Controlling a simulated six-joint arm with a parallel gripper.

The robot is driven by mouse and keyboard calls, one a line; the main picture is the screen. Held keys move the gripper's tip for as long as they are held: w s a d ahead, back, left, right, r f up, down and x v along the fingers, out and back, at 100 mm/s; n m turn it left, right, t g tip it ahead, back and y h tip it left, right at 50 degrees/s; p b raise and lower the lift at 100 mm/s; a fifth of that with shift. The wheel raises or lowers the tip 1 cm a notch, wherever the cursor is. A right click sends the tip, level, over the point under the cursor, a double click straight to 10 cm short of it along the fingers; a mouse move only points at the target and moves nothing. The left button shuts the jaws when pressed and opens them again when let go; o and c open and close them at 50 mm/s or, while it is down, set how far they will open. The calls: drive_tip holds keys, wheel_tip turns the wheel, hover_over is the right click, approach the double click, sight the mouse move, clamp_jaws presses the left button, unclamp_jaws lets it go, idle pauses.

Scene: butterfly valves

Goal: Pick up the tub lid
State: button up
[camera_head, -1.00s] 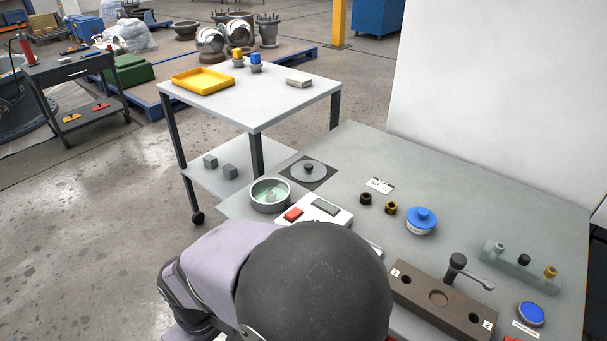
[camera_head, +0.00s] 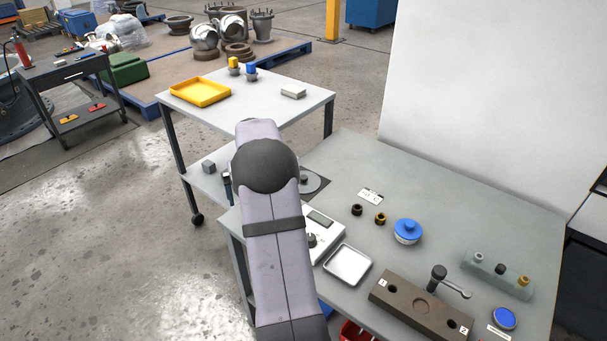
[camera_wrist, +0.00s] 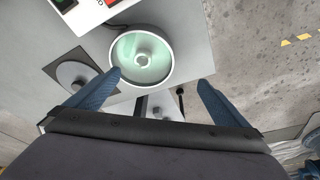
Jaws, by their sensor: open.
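The grey disc lid with a raised knob (camera_wrist: 76,76) lies on a dark square mat at the left of the wrist view. In the head view the lid (camera_head: 311,182) shows partly behind my arm. The round metal tub (camera_wrist: 143,56) stands uncovered beside it, with a pale green inside and a small ring-shaped part in its middle; my arm hides it in the head view. My gripper (camera_wrist: 158,78) is open and empty. Its blue fingers are spread, with the tub between them in the picture; the lid is left of the left finger. Height above them cannot be told.
A white scale (camera_head: 322,232), a metal tray (camera_head: 348,264) and a brown block (camera_head: 420,305) stand on the workbench. A white tub with a blue lid (camera_head: 407,231) is farther right. A side table (camera_head: 262,100) carries a yellow tray (camera_head: 200,91).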

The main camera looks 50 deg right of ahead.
drive_tip(key=s+d+m+p, duration=0.1)
drive_tip(key=d, duration=0.5)
drive_tip(key=s+d+h+p, duration=0.1)
drive_tip(key=s+d, duration=0.1)
drive_tip(key=d, duration=0.4)
drive_tip(key=s+d+r+m+p, duration=0.1)
drive_tip(key=d, duration=0.5)
drive_tip(key=shift+s+m+h, duration=0.3)
drive_tip(key=shift+x, duration=1)
drive_tip(key=shift+w+f, duration=0.1)
drive_tip(key=shift+w, duration=0.05)
drive_tip(key=shift+w+p+x, duration=0.2)
drive_tip(key=shift+p+x, duration=0.55)
drive_tip(key=shift+x, duration=1.65)
drive_tip(key=shift+w, duration=0.1)
drive_tip(key=shift+c, duration=0.3)
drive_tip(key=c, duration=0.7)
